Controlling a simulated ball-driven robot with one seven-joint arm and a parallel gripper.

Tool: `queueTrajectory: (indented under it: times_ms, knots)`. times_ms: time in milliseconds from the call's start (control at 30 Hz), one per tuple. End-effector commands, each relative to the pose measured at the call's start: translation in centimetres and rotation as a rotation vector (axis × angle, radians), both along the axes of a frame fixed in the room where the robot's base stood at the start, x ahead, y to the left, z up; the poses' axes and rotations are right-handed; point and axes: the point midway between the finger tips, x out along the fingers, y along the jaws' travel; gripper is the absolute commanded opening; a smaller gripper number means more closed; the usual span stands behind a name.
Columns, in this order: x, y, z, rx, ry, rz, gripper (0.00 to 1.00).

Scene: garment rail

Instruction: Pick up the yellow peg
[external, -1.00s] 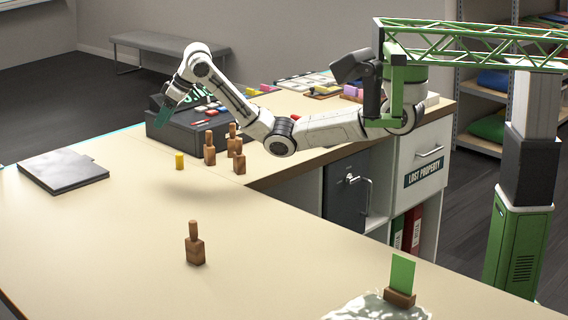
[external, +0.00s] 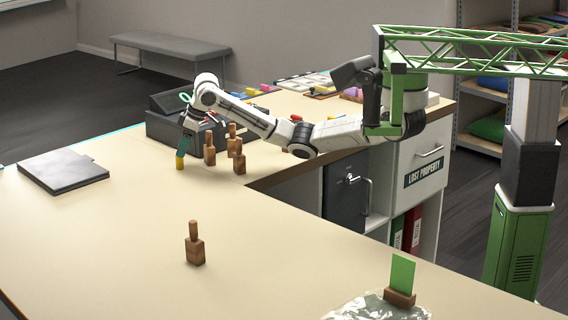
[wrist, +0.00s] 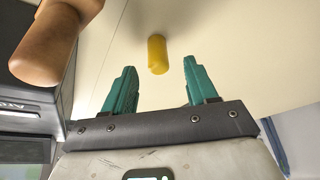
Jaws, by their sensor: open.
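The yellow peg (external: 180,161) stands upright on the counter, left of several brown wooden stamps. In the wrist view the yellow peg (wrist: 157,54) lies just beyond the gap between my green fingers, roughly centred. My gripper (wrist: 160,80) is open and empty. In the external view my gripper (external: 181,150) points down right at the top of the peg; whether it touches cannot be told there. The peg's upper part is partly hidden by the fingers in that view.
A wooden stamp (external: 209,149) stands close right of the peg, and a large brown handle (wrist: 48,45) fills the upper left of the wrist view. A dark cash register (external: 168,127) sits behind. A grey folder (external: 62,172) lies left. The front counter is mostly clear.

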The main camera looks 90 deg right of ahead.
Motion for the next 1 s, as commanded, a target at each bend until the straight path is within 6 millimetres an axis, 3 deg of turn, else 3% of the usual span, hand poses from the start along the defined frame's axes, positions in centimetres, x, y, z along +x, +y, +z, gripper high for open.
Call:
queueTrajectory:
  times_ms: [300,600,1000]
  knots:
    - [1.6,-0.4,-3.8,0.000,0.001,-0.001,0.57]
    - [1.8,-0.4,-4.3,0.000,-0.001,-0.001,0.57]
    - [1.8,-0.3,-4.3,0.000,0.000,-0.001,0.20]
